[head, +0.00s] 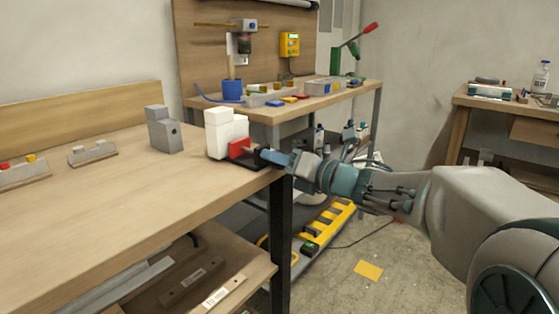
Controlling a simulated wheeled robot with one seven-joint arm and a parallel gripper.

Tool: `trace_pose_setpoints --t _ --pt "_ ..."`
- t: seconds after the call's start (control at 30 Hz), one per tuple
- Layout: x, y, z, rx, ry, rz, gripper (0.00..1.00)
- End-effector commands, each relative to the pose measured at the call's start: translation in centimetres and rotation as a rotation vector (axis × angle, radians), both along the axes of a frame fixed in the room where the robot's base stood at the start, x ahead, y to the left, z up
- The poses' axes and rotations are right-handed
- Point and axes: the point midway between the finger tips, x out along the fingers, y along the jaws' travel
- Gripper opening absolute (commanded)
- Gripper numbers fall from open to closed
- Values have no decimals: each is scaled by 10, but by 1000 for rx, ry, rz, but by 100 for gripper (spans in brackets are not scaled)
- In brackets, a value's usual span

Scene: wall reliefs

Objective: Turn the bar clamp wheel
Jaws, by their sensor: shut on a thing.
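The bar clamp shows at the right end of the near workbench, with a white block (227,133), a red jaw piece (239,149) and a dark base. The white block stands upright just left of the red piece. My gripper (266,155) reaches in from the right at the bench edge, level with the red piece. It is shut at the clamp's right end, on what appears to be the clamp wheel. The wheel is hidden by the fingers, so its shape and angle cannot be told.
A grey block (163,130) stands left of the clamp on the workbench (110,190). The near bench's front is clear.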

Motion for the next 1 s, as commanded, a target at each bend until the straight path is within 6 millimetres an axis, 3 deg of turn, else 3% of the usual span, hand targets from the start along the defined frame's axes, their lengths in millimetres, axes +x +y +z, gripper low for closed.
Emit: trace_pose_setpoints --t 0.07,0.1,0.17,0.77,1.0 --pt "-1 1 -2 -2 3 2 15" --pt "-1 1 -2 -2 3 2 46" --pt "-1 1 -2 -2 1 2 59" --pt "1 -3 -3 -10 -5 -7 59" --pt "1 -1 -3 -103 -124 -5 59"
